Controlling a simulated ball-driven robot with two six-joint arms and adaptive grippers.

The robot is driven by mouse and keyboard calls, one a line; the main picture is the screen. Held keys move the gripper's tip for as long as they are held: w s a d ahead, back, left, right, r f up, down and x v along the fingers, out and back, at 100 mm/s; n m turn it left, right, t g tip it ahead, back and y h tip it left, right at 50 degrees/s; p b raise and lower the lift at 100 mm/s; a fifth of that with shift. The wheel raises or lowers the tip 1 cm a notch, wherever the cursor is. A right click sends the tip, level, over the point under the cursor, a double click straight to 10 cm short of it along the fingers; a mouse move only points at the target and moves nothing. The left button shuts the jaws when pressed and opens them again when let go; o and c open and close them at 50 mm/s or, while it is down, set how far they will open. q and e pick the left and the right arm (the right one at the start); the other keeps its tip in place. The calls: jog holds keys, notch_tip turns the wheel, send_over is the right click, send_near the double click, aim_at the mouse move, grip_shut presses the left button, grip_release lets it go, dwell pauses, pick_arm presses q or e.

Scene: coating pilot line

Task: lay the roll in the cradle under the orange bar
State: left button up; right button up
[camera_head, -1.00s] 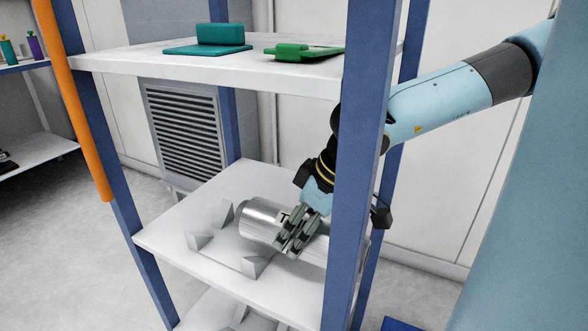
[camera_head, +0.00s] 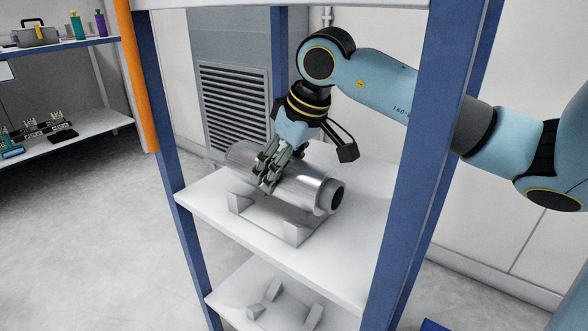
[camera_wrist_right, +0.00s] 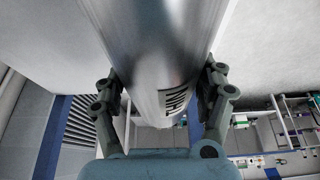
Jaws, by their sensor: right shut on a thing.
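The roll (camera_head: 312,190) is a silver cylinder with a narrower dark-centred end facing front right. My right gripper (camera_head: 265,182) is shut on it around its middle, from above. In the right wrist view the roll (camera_wrist_right: 155,50) runs between the two fingers (camera_wrist_right: 163,95). A pale cradle (camera_head: 268,217) with angled blocks sits on the white middle shelf, directly below the roll in the picture. The roll hides its rear blocks, and I cannot tell whether the roll touches it. The orange bar (camera_head: 136,80) runs down the rack's left front post, ending above this shelf. My left gripper is not in view.
A lower shelf (camera_head: 235,303) holds another empty cradle (camera_head: 285,305). A blue post (camera_head: 415,180) stands at front right, close to my right arm. A vent grille (camera_head: 234,108) is behind. A side rack (camera_head: 90,130) with tools stands at left.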

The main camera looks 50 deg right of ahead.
jog(key=shift+f, duration=1.7)
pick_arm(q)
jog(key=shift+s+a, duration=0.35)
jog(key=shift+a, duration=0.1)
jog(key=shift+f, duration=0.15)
pick_arm(e)
jog(key=shift+f+b, duration=0.2)
jog(key=shift+b, duration=0.2)
jog(key=o, duration=1.7)
jog(key=shift+c, duration=0.2)
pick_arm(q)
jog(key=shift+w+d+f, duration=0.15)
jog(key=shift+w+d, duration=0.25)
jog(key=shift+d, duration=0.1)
pick_arm(e)
jog(key=shift+o, duration=0.3)
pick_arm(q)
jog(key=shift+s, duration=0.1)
pick_arm(e)
jog(key=shift+r, duration=0.1)
